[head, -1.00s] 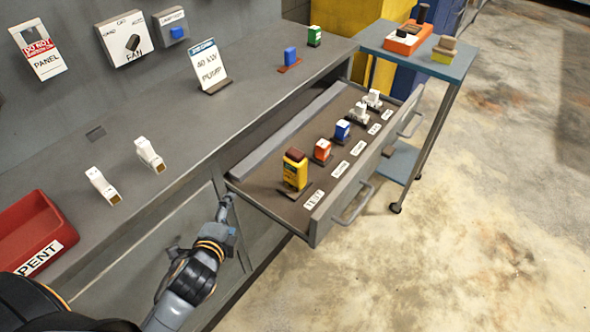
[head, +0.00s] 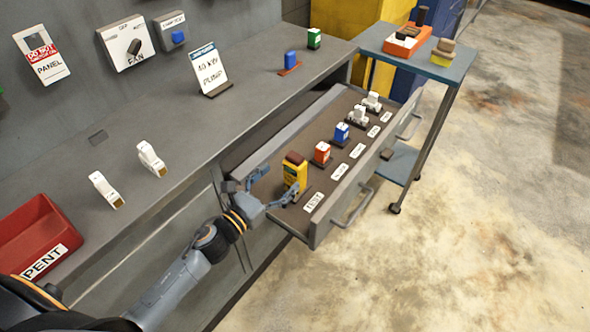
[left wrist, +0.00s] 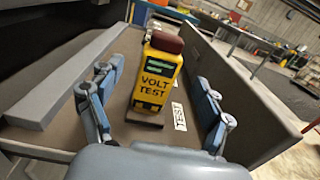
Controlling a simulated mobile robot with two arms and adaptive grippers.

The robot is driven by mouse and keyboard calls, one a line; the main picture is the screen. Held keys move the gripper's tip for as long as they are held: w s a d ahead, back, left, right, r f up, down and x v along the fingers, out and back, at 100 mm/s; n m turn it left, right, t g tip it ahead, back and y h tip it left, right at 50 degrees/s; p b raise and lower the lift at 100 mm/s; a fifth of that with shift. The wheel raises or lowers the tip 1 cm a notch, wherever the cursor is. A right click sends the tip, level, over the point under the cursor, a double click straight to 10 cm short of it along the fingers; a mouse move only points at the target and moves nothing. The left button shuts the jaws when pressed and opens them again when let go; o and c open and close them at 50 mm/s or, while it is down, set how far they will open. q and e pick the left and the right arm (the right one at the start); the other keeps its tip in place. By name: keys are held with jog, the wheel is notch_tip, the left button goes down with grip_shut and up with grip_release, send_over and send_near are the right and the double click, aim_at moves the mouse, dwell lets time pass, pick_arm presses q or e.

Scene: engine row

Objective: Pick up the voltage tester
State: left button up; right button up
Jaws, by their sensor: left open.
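The yellow voltage tester (head: 294,174) with a brown top stands upright in the near end of the open drawer (head: 262,146). My left gripper (head: 275,188) is open at the drawer's near end. Its fingers are spread to either side of the tester in the left wrist view (left wrist: 155,108), with gaps on both sides. The right gripper is not in view.
An orange item (head: 322,153), a blue item (head: 342,133) and white items (head: 359,115) stand farther along the drawer. A trolley (head: 430,68) stands beyond the drawer.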

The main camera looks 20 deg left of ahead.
aim_at(290, 168)
pick_arm(q)
jog(key=shift+w+d, duration=0.25)
jog(key=shift+w, duration=0.4)
jog(key=x, duration=0.1)
jog(key=p+x, duration=0.1)
jog(key=x, duration=0.2)
jog(key=shift+w+d+r, duration=0.15)
jog(key=shift+r, duration=0.15)
jog(key=shift+w+d+f+p, duration=0.2)
jog(key=shift+w+p, duration=0.1)
jog(key=shift+w, duration=0.15)
jog(key=shift+r, duration=0.15)
jog(key=c, duration=1.6)
